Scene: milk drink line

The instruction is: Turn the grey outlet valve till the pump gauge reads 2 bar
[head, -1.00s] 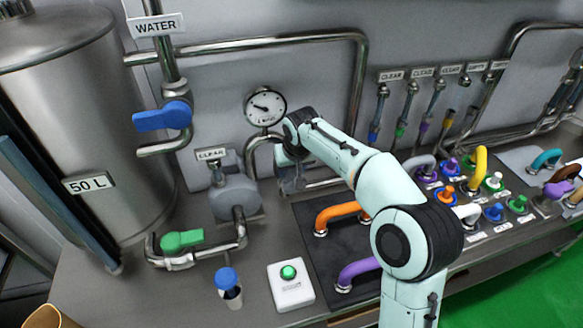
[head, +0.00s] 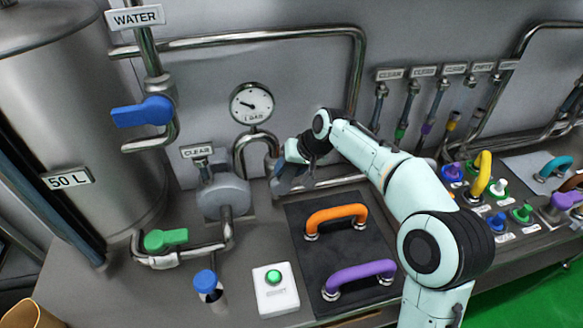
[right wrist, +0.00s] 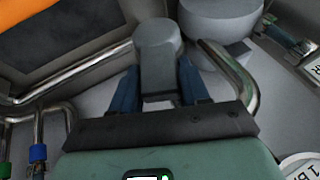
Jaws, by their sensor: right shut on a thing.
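The grey outlet valve handle (right wrist: 158,55) sits between the two dark blue fingers of my right gripper (right wrist: 160,88) in the right wrist view. The gripper is shut on it. In the head view, my right gripper (head: 283,182) is at the pipework below and right of the round pump gauge (head: 252,104) and hides most of the handle. The white gauge dial has a dark needle pointing to the upper left; its scale is too small to read exactly. A "1 BAR" mark shows at its lower part. My left gripper is not in view.
A grey pump (head: 222,197) stands left of my right gripper. A black mat (head: 335,250) with orange (head: 337,214) and purple (head: 360,272) handles lies in front. A white box with a green button (head: 274,292) is nearer. My right arm spans the middle right.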

